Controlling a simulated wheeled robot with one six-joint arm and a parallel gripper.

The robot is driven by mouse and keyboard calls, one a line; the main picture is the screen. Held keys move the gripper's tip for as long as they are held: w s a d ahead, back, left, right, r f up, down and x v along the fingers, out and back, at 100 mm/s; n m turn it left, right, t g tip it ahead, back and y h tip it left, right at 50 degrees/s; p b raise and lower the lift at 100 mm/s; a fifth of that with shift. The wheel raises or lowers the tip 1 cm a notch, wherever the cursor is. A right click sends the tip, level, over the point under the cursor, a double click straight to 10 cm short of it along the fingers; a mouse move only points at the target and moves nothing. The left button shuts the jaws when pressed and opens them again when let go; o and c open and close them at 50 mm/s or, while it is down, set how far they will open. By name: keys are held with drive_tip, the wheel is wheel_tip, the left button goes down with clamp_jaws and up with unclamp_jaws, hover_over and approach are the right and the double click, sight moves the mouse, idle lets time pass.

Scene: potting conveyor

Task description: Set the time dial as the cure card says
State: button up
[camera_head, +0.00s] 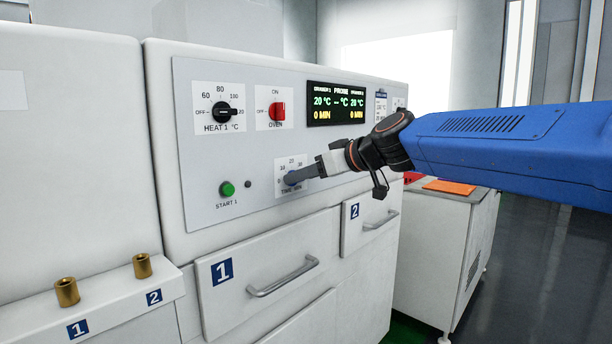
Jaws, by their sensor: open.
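The time dial (291,177) is on the lower part of the oven's front panel, with marks 10, 20 and 30 visible around it. My gripper (297,177) is open, with its fingertips at the dial, reaching in from the right. The fingers hide much of the dial, so I cannot tell its setting or whether they touch it. A small white card with a blue header (380,106) is on the panel right of the display; it may be the cure card, but its text is too small to read.
The display (336,104) reads 20 °C and 0 MIN for both drawers. The heat dial (222,112), red oven switch (277,112) and green start button (227,189) share the panel. Drawer handles (283,277) stick out below. Two brass cylinders (66,292) stand at lower left.

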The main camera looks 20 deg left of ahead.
drive_tip(key=c, duration=1.1)
drive_tip(key=shift+w+d+f+m+g+y, duration=0.1)
drive_tip(key=shift+w+f+m+g+y, duration=0.2)
drive_tip(key=shift+m+g+y, duration=1.25)
drive_tip(key=shift+w+d+f+m+g+y, duration=0.1)
drive_tip(key=shift+w+f+m+g+y, duration=0.15)
drive_tip(key=shift+m, duration=2.6)
drive_tip(key=shift+w+d+f+m+g+y, duration=0.1)
drive_tip(key=shift+w+f+m+g+y, duration=0.2)
drive_tip(key=shift+m+g+y, duration=1.25)
drive_tip(key=shift+m+t+h, duration=0.55)
drive_tip(key=shift+m+t, duration=0.2)
drive_tip(key=shift+m, duration=0.1)
